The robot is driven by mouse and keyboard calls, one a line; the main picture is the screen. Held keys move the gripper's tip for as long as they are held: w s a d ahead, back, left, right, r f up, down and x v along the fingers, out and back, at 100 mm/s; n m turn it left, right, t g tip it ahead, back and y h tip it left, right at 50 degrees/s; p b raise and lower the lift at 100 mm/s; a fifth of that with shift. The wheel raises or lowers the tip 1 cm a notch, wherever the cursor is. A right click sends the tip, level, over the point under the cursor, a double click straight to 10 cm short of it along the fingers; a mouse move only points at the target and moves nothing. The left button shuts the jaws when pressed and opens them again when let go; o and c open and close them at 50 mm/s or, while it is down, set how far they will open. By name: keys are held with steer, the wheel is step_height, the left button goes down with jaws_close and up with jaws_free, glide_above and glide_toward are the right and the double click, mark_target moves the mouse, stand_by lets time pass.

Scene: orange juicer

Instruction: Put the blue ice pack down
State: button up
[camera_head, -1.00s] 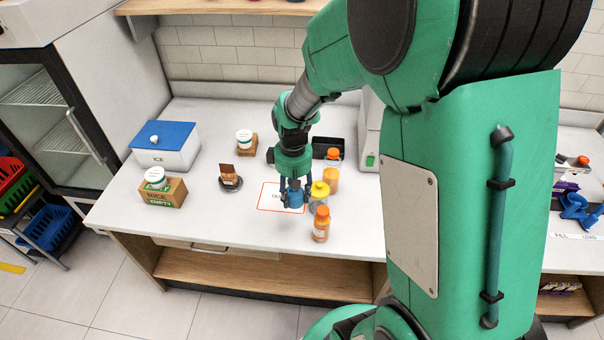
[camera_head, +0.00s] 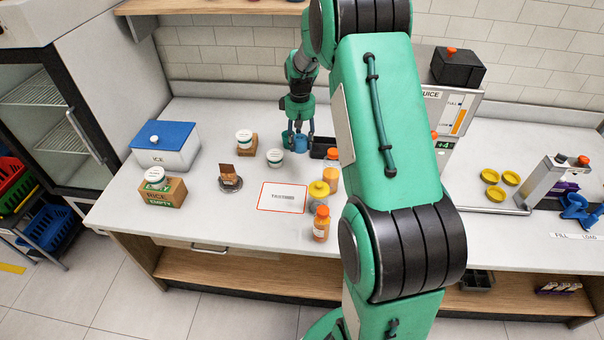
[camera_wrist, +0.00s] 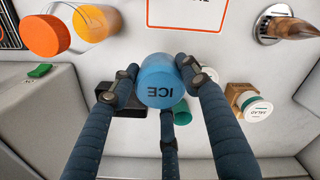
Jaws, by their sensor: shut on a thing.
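My gripper (camera_head: 298,137) is near the back of the counter, in front of the tiled wall. It is shut on the blue ice pack (camera_wrist: 160,82), which is a round blue piece marked ICE in the wrist view. The ice pack also shows small and blue between the fingers (camera_head: 300,144) in the head view. The fingers grip its sides, and it seems held above the counter; contact below is hidden. A teal cup-like thing (camera_wrist: 182,117) shows just past it.
A black tray (camera_head: 323,147) lies close to the right of the gripper. The red-outlined mat (camera_head: 282,207) is bare.

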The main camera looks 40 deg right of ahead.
mark_target(302, 145)
steer(key=shift+w+d+f, duration=0.15)
steer(key=shift+w+d, duration=0.3)
steer(key=shift+d, duration=0.15)
steer(key=shift+w+d+f, duration=0.15)
steer(key=shift+w+d, duration=0.3)
steer(key=shift+d, duration=0.1)
step_height(302, 145, down, 4)
steer(key=shift+f, duration=0.45)
steer(key=shift+f, duration=0.1)
steer(key=shift+f+b, duration=0.55)
steer(key=shift+f, duration=1.85)
steer(key=shift+f+b, duration=0.6)
steer(key=shift+f, duration=1.9)
steer(key=shift+f, duration=0.1)
